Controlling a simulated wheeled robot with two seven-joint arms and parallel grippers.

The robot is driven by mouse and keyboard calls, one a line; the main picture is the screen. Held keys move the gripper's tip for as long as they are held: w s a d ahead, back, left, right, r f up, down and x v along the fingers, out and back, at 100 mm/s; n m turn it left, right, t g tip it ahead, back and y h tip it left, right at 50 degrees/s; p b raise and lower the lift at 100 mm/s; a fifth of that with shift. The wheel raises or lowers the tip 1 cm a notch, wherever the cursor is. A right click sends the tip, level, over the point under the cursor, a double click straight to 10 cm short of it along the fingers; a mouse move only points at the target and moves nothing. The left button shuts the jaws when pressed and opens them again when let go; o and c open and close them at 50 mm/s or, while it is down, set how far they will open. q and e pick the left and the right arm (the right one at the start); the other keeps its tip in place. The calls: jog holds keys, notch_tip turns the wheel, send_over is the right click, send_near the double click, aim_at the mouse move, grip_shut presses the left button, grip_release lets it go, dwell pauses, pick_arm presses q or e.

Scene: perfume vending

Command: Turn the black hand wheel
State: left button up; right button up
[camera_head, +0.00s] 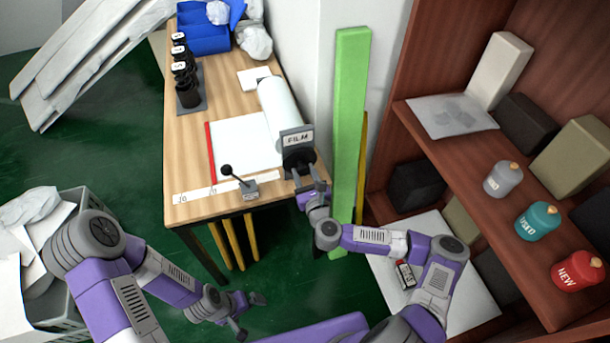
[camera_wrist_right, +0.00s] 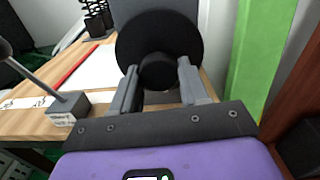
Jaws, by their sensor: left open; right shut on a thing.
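The black hand wheel (camera_wrist_right: 160,38) is a dark disc with a round hub (camera_wrist_right: 158,71), large in the right wrist view. In the head view the wheel (camera_head: 299,158) is at the front end of the white film roll (camera_head: 281,105), below the grey FILM plate (camera_head: 297,138). My right gripper (camera_head: 307,185) is at the wheel, its fingers on both sides of the hub, and it also shows in the right wrist view (camera_wrist_right: 158,78). It is shut on the hub. My left gripper (camera_head: 246,309) is open and empty, low over the floor and away from the table.
A small grey lever box (camera_head: 250,188) stands on the wooden table (camera_head: 183,140) left of the wheel. A green post (camera_head: 350,120) stands close to the right. A brown shelf (camera_head: 450,150) with bottles is further right. A grey crate (camera_head: 55,314) is at lower left.

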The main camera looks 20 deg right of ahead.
jog(key=shift+m, duration=1.2)
jog(key=o, duration=1)
jog(key=shift+o, duration=0.2)
jog(key=s, duration=0.7)
jog(key=shift+s+p, duration=0.3)
jog(key=shift+p, duration=0.1)
